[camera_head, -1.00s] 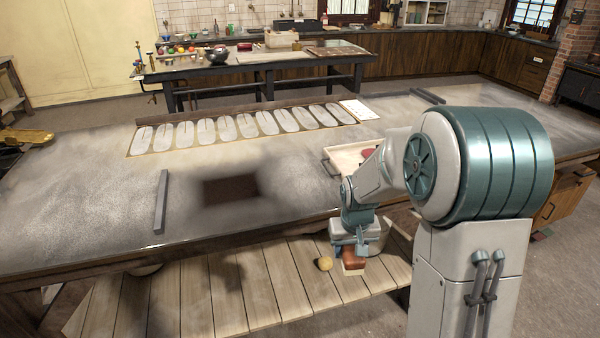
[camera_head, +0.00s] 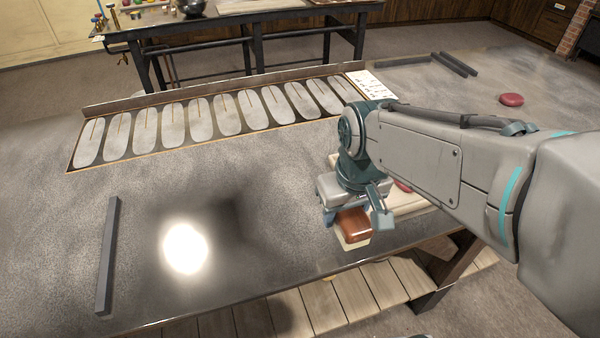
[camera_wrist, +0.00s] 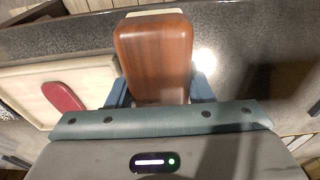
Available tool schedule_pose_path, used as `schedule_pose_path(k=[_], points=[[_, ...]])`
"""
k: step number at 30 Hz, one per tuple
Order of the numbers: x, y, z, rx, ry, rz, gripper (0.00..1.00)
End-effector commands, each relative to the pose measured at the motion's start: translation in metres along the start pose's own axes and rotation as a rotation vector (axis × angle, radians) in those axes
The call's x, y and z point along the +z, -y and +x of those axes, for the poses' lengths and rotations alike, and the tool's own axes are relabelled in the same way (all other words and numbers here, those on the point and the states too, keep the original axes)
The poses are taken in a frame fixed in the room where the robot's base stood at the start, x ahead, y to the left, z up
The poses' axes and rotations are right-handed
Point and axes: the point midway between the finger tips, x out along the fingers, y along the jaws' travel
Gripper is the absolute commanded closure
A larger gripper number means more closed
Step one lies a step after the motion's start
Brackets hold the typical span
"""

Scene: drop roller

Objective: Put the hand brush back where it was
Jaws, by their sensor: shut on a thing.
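The hand brush (camera_head: 352,223) has a brown wooden back and pale bristles. My gripper (camera_head: 345,208) is shut on it and holds it over the table's front part, left of the tray. In the wrist view the brush (camera_wrist: 154,52) fills the top middle between the two blue fingers of my gripper (camera_wrist: 155,90), bristles facing away. Whether the brush touches the tabletop cannot be told.
A pale tray (camera_head: 408,207) with a red piece (camera_wrist: 63,96) stands right beside the brush, partly behind my arm. A board with several oval pads (camera_head: 172,130) lies at the back. A dark bar (camera_head: 108,255) lies left. Another red piece (camera_head: 511,99) lies back right. The table between is clear.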

Motion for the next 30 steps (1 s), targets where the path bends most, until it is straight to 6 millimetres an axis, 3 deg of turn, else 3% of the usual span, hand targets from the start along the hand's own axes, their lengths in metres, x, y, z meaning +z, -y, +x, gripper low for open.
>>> schedule_pose_path(k=[5,21,30], points=[[-0.005,0.005,0.005,-0.003,0.004,-0.006,0.74],[-0.075,0.035,0.067,-0.003,0.004,-0.007,0.74],[-0.094,0.042,0.085,-0.003,0.002,-0.004,0.74]])
